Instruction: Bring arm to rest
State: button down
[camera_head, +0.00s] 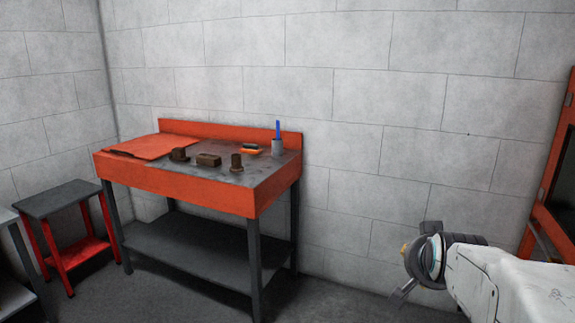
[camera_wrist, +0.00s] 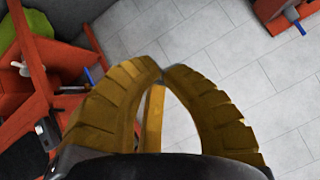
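My gripper (camera_wrist: 162,72) shows in the wrist view with its two ribbed yellow-brown fingers curved together. Their tips meet or nearly meet, and nothing is visible between the tips. A narrow yellow strip shows in the gap behind them; I cannot tell what it belongs to. In the head view my white arm reaches in from the lower right, with the gripper (camera_head: 408,268) at its end, in the air in front of the wall. It is well to the right of the orange workbench (camera_head: 180,183) and apart from it.
A small red-legged table (camera_head: 63,203) stands left. An orange frame (camera_head: 548,190) stands at the right. Floor between bench and arm looks clear.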

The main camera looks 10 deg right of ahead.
jog(key=s+a+r+n+g+y+p, duration=0.2)
jog(key=s+a+n+p, duration=0.3)
jog(key=s+a, duration=0.4)
jog(key=s+a+r+n+g+y+p, duration=0.2)
jog(key=s+a+r+n+g+p, duration=0.1)
jog(key=s+a+n+p, duration=0.2)
jog(key=s+a+p, duration=0.2)
jog(key=s+a, duration=0.2)
jog(key=s, duration=0.1)
jog(key=shift+s+a+g+y+p, duration=0.2)
jog(key=shift+a+g+y+p, duration=0.1)
jog(key=shift+a, duration=0.05)
